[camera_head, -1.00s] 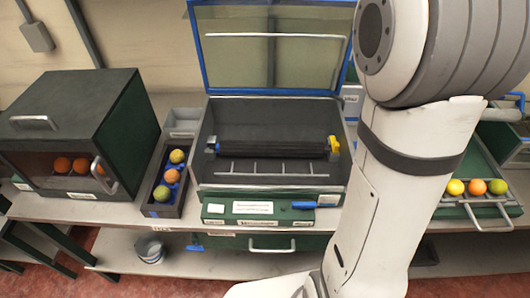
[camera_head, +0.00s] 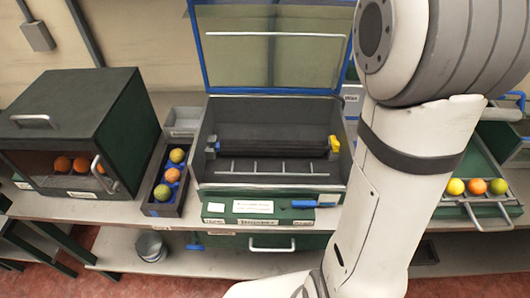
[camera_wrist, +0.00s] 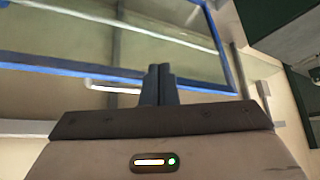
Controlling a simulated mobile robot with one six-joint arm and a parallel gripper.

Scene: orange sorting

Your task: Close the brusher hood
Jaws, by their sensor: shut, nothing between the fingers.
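The brusher (camera_head: 200,170) is a grey box with a black roller (camera_head: 270,146) across its inside, at the middle of the head view. Its hood, a clear panel in a blue frame (camera_head: 198,45), stands raised open at the back, with a pale bar across it. The blue frame of the hood also shows in the wrist view (camera_wrist: 60,68), beyond my fingers. My gripper (camera_wrist: 159,72) is shut and empty, its fingertips overlapping the lower blue edge in the picture. I cannot tell whether they touch it. My gripper is not visible in the head view.
A dark green cabinet (camera_head: 85,110) with oranges inside stands at left. A narrow tray (camera_head: 147,205) of fruit lies between it and the brusher. At right, a green tray (camera_head: 470,160) holds three fruits. My arm covers the brusher's right side.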

